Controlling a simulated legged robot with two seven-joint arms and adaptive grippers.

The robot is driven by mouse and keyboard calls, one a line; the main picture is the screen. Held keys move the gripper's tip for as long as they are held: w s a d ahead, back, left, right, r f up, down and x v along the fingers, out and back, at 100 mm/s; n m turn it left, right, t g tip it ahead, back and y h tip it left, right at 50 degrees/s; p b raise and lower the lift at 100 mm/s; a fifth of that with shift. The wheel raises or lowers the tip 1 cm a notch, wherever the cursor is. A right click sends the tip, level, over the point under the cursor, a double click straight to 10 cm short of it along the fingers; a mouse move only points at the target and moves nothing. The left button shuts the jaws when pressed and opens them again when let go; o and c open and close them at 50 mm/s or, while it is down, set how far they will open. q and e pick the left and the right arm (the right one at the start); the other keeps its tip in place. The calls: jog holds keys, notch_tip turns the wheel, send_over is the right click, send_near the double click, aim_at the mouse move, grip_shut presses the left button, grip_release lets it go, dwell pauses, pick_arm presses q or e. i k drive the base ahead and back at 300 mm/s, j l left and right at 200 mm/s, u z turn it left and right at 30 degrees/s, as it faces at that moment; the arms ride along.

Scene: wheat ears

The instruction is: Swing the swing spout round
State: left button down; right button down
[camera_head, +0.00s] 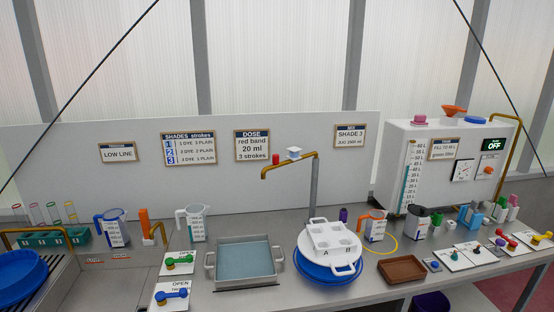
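The brass swing spout (290,162) tops a grey upright post (313,192) behind the middle of the bench. A red knob (276,159) and a small white-and-blue piece (293,153) show at the spout. The post's foot is hidden behind the white holder (330,240), marked A and B, which sits on a blue round dish (327,271). Neither of my grippers is in view.
A grey tray (209,270) with bluish contents stands left of the holder. Jugs (112,229) and a rack (52,237) stand further left. A brown tray (402,269), an orange-handled jug (375,226) and a white tank (397,165) are at right. Labelled signs (252,146) hang behind.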

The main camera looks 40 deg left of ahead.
aim_at(293, 156)
jog(key=i+j, duration=0.3)
jog(key=j, duration=0.15)
jog(key=i+j, duration=0.6)
jog(key=j, duration=0.25)
